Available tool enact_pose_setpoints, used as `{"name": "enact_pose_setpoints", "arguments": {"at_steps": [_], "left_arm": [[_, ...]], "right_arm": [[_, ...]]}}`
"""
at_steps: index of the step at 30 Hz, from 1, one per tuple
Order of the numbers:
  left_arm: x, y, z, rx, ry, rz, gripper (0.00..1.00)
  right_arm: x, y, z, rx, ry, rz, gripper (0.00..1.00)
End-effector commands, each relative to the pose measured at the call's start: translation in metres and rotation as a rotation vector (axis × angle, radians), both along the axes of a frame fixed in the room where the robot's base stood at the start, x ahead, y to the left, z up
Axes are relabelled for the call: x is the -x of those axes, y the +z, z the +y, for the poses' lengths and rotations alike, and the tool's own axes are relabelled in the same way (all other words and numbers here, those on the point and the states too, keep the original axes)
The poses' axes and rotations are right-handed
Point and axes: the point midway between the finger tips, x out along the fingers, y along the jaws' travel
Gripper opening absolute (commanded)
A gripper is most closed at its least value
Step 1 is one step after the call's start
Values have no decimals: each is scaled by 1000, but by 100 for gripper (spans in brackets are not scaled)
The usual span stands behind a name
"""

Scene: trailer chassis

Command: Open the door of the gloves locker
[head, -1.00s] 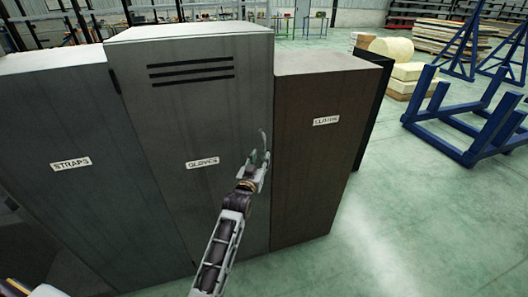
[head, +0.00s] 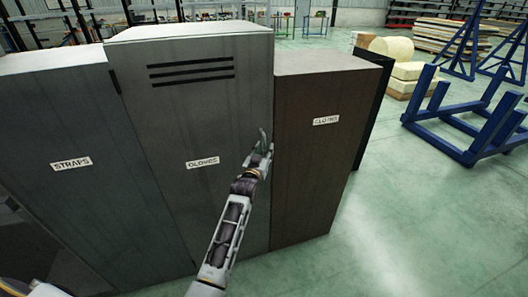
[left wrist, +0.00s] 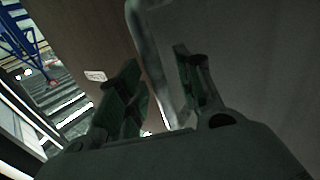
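The gloves locker (head: 175,110) is the tall grey one in the middle of the head view, with a "GLOVES" label (head: 202,162) and dark vent slots near its top. Its door looks shut. My left gripper (head: 264,143) is at the door's right edge, right of the label. In the left wrist view, a grey bar handle (left wrist: 151,55) runs down between the two dark fingers of that gripper (left wrist: 160,90). The fingers stand apart with gaps on either side of the bar, so the gripper is open around it. My right gripper is out of view.
A "STRAPS" locker (head: 60,115) stands on the left and a brown, lower locker (head: 318,170) with a hard-to-read label stands on the right. Blue metal stands (head: 470,125) are at the far right. The green floor (head: 400,220) at front right is clear.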

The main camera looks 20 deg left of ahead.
Motion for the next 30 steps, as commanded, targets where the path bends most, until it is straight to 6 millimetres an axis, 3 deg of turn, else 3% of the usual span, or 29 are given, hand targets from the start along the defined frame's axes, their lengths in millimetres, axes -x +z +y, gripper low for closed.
{"name": "enact_pose_setpoints", "arguments": {"at_steps": [5,13,30], "left_arm": [[0,0,0,0,0,0,34],[0,0,0,0,0,0,0],[2,0,-1,-2,-10,1,0]], "right_arm": [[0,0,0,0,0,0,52],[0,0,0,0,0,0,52],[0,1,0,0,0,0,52]]}}
